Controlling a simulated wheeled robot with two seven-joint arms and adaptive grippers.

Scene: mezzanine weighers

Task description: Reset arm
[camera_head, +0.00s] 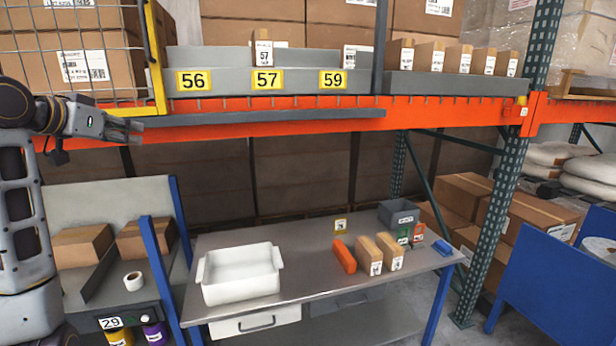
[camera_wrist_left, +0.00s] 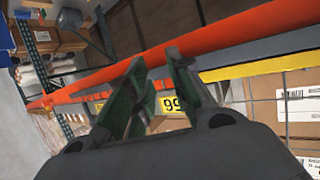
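My left arm (camera_head: 28,210) comes in at the left edge of the head view, raised in front of the shelving. My left gripper (camera_head: 130,130) is up at the height of the orange rack beam (camera_head: 225,125), pointing right. In the left wrist view its two fingers (camera_wrist_left: 158,65) stand apart with a gap between them, and nothing shows between them. It holds nothing that I can see. My right gripper is not in view.
The wire-mesh guard (camera_head: 75,50) and its yellow post (camera_head: 157,60) stand close to the left gripper. Below, a grey table (camera_head: 310,262) bears a white tub (camera_head: 240,274), an orange item (camera_head: 343,256), two small boxes (camera_head: 370,255) and a grey bin (camera_head: 398,213). The table's middle front is clear.

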